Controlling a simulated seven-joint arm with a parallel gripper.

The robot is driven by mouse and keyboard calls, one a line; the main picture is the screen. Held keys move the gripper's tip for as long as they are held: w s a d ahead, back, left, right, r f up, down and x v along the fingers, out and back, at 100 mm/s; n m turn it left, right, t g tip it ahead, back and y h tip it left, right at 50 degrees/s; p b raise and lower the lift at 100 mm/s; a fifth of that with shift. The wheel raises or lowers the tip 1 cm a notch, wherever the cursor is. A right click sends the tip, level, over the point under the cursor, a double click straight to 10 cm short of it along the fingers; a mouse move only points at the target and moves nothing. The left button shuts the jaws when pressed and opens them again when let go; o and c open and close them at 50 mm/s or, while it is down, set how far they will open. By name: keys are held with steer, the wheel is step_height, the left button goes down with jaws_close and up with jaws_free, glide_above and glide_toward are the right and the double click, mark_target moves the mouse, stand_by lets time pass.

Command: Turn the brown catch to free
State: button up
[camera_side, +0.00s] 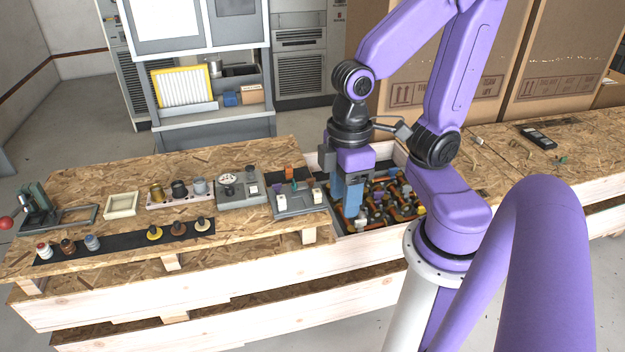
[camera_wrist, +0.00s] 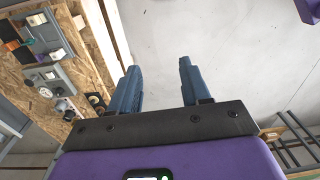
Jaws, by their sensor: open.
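A grey panel with small fittings (camera_side: 300,207) sits at the right end of the wooden bench. A small orange-brown piece (camera_side: 289,172), which looks like the brown catch, stands at its back edge. In the wrist view it shows at the far left (camera_wrist: 12,45), small, and its setting cannot be read. My gripper (camera_side: 349,211) is to the right of the panel, pointing down over an open crate, apart from the catch. In the wrist view its two blue fingers (camera_wrist: 157,75) are spread with nothing between them.
The open crate (camera_side: 383,242) holds several orange and dark parts. Left of the panel stand a gauge unit (camera_side: 240,190), a rack of small pots (camera_side: 180,195) and a dark strip with several knobs (camera_side: 125,242). A grey shelf unit (camera_side: 212,95) stands behind.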

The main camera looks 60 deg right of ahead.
steer(key=w+d+f+m+y, duration=0.1)
steer(key=w+d+f+m, duration=0.15)
steer(key=w+m, duration=0.9)
steer(key=m+t+y, duration=0.2)
steer(key=m+t, duration=0.1)
steer(key=m, duration=2.2)
glide_above(313, 178)
steer(key=s+d, duration=0.4)
steer(key=d, duration=0.1)
step_height(313, 178, down, 10)
steer(key=x, duration=1.7)
steer(key=shift+r, duration=0.1)
steer(key=shift+c, duration=0.3)
jaws_close()
